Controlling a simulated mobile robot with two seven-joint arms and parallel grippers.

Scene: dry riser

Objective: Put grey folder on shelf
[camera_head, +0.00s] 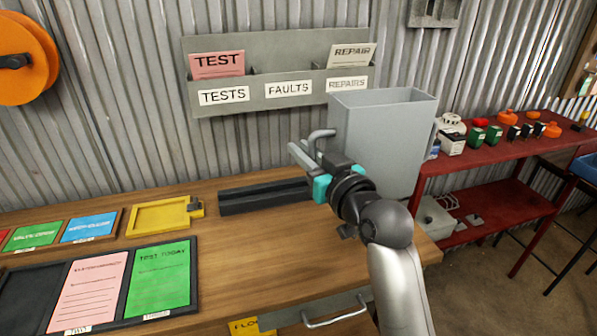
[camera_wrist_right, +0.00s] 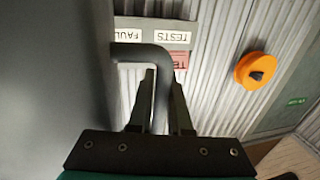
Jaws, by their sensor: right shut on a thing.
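The grey folder (camera_head: 385,135) is an upright, open-topped grey box with a bent handle (camera_head: 320,134) on its left side. My right gripper (camera_head: 305,158) is shut on that handle, and the box is in front of the wall, above the right end of the wooden bench. In the right wrist view the folder's grey side (camera_wrist_right: 50,80) fills the left, and the handle passes between the fingers (camera_wrist_right: 160,100). A red shelf unit (camera_head: 480,160) stands at the right, with a lower shelf (camera_head: 510,212); the box hides part of its left end. My left gripper is not in view.
A grey wall rack (camera_head: 270,60) labelled TESTS, FAULTS and REPAIRS hangs behind. A black slotted holder (camera_head: 262,197), a yellow tray (camera_head: 160,215) and card boards (camera_head: 100,285) lie on the wooden bench (camera_head: 240,250). Several small items crowd the red unit's top; its lower shelf has free room.

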